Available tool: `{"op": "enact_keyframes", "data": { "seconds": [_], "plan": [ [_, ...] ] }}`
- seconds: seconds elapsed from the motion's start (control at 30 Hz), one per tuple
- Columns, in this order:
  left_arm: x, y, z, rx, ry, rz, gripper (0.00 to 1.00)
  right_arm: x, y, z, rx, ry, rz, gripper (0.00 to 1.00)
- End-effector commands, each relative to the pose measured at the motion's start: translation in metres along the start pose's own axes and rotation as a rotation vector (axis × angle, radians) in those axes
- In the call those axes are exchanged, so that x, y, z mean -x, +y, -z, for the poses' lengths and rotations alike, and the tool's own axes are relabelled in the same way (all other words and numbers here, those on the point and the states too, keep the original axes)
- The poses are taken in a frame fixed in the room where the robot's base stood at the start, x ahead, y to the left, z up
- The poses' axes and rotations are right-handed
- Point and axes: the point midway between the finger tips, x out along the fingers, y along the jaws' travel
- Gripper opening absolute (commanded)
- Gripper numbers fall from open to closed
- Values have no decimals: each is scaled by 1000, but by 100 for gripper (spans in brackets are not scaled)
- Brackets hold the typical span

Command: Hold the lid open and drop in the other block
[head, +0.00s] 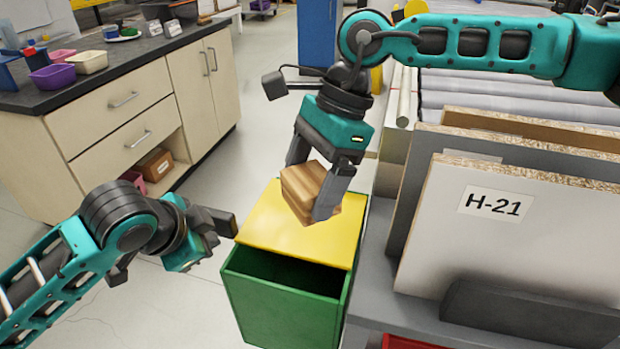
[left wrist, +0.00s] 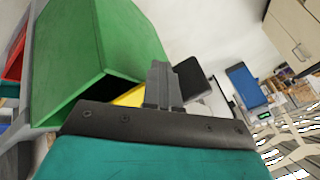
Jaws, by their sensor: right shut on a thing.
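A green box (head: 278,310) stands on the floor, with a yellow lid (head: 285,232) over its rear part. A dark opening shows between the lid's front edge and the box's front rim. My right gripper (head: 315,197) is shut on a wooden block (head: 306,192) and holds it above the lid. My left gripper (head: 226,223) has its fingers together beside the lid's left front corner; I cannot tell whether it touches. In the left wrist view, its fingers (left wrist: 165,88) are close to a strip of the yellow lid (left wrist: 130,97) and the green box (left wrist: 105,50). The box's inside is too dark to see.
Upright boards, the front one labelled H-21 (head: 492,202), stand on a grey rack (head: 400,307) right of the box. A drawer cabinet (head: 125,120) with bins on its dark top is at the back left. Floor (head: 185,310) left of the box is clear.

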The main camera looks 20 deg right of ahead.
Motion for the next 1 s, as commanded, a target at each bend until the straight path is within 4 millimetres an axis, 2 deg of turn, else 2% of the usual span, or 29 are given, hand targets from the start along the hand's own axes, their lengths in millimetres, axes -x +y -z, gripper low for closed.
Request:
{"op": "enact_keyframes", "data": {
  "seconds": [1.0],
  "plan": [
    [-34, -36, 38, -1, 4, 2, 0, 0, 0, 0, 0, 0, 1, 50]
  ]
}}
